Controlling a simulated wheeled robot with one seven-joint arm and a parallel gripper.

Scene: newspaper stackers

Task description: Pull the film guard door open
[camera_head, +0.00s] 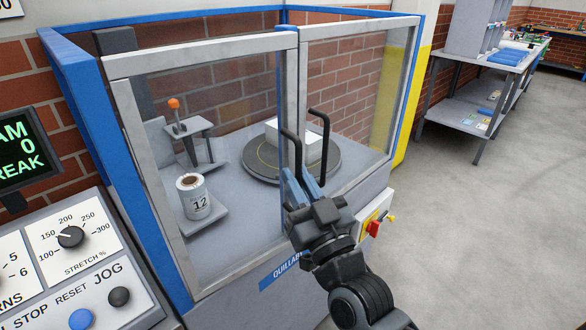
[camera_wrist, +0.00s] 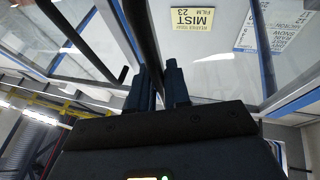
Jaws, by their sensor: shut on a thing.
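The film guard has two clear doors in grey frames, a left door (camera_head: 224,53) and a right door (camera_head: 361,25). They meet near the blue corner and look shut or nearly shut; I cannot tell if a small gap shows. Each has a black bar handle by the meeting edge: the left handle (camera_head: 292,139) and the right handle (camera_head: 326,140). My gripper (camera_head: 303,182) is at the lower part of these handles, its fingers shut on what looks like the left handle. In the wrist view my gripper (camera_wrist: 159,82) has a dark bar between its fingers.
Behind the doors are a round turntable (camera_head: 258,178) with a white box (camera_head: 299,141) and a film roll (camera_head: 192,189). A control panel (camera_head: 88,262) stands at the left. A red switch (camera_head: 374,228) sits near my arm. Open floor (camera_head: 478,230) lies to the right.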

